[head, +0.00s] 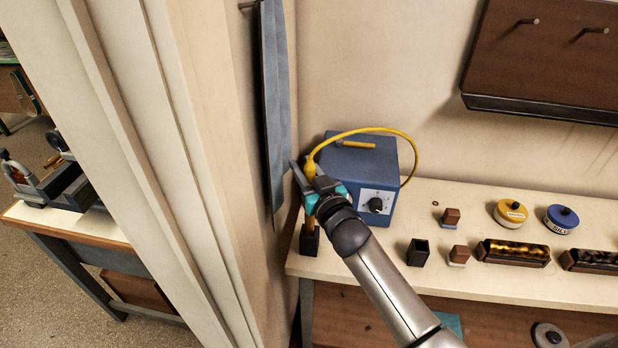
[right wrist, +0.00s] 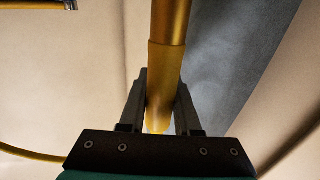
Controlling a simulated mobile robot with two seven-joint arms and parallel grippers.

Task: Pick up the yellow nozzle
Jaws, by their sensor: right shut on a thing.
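The yellow nozzle (head: 310,166) stands upright at the left front of the blue box, with a yellow hose (head: 385,130) looping from it over the box. My right gripper (head: 308,180) is at the nozzle, its fingers shut around it. In the right wrist view the yellow shaft of the nozzle (right wrist: 168,65) runs between the two fingers (right wrist: 160,105). In the head view the gripper hides part of the nozzle. My left gripper is not in view.
The blue box (head: 385,165) with a dial stands on the pale bench (head: 450,195) against the wall. A dark holder (head: 309,241) stands below my gripper. A blue-grey cloth (head: 276,100) hangs close on the left, by the wall edge. Tins, small blocks and brushes lie to the right.

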